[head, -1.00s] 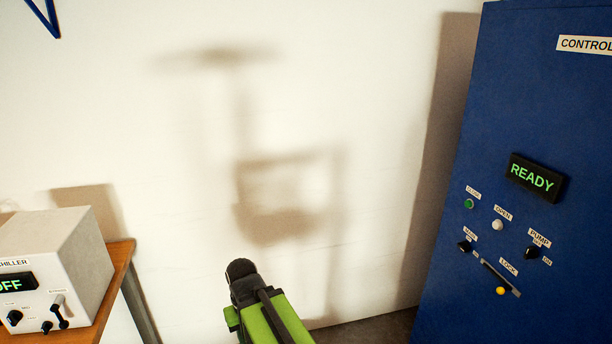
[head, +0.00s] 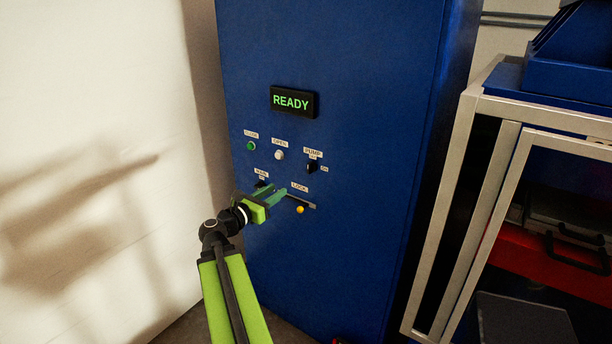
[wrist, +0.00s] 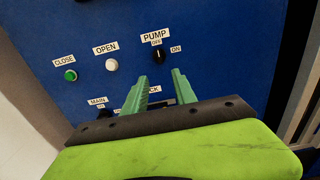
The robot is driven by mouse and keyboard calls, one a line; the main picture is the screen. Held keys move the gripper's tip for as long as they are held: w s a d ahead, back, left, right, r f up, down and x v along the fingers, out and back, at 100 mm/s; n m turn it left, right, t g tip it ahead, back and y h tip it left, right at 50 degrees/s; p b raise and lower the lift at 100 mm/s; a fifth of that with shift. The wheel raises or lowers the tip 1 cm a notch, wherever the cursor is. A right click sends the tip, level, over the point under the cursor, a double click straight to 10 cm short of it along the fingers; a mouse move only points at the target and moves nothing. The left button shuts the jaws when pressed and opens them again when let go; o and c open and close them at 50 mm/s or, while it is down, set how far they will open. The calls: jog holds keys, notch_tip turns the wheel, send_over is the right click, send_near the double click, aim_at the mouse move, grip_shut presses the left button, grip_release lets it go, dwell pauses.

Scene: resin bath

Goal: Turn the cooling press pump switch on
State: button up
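The black pump switch (head: 312,168) is on the blue control cabinet (head: 350,90), under the PUMP label. In the wrist view the pump switch (wrist: 157,56) has OFF above it and ON to its right; its knob looks upright, towards OFF. My gripper (head: 284,193) is in front of the panel, below and left of the pump switch. In the wrist view my gripper (wrist: 160,78) has two green fingers apart with nothing between them, the tips just below the switch. Whether they touch the panel cannot be told.
A READY display (head: 291,101), green CLOSE button (head: 251,146) and white OPEN button (head: 279,155) are on the panel. The MAIN switch (head: 261,184) is partly behind my gripper. A LOCK slot with a yellow knob (head: 300,210) is close below. A metal-framed rack (head: 448,215) stands right.

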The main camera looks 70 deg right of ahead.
aim_at(309, 169)
jog(key=x, duration=1.7)
jog(key=shift+d, duration=0.2)
grip_shut()
jog(key=shift+s+d, duration=0.1)
jog(key=shift+d, duration=0.05)
jog(key=shift+f, duration=0.1)
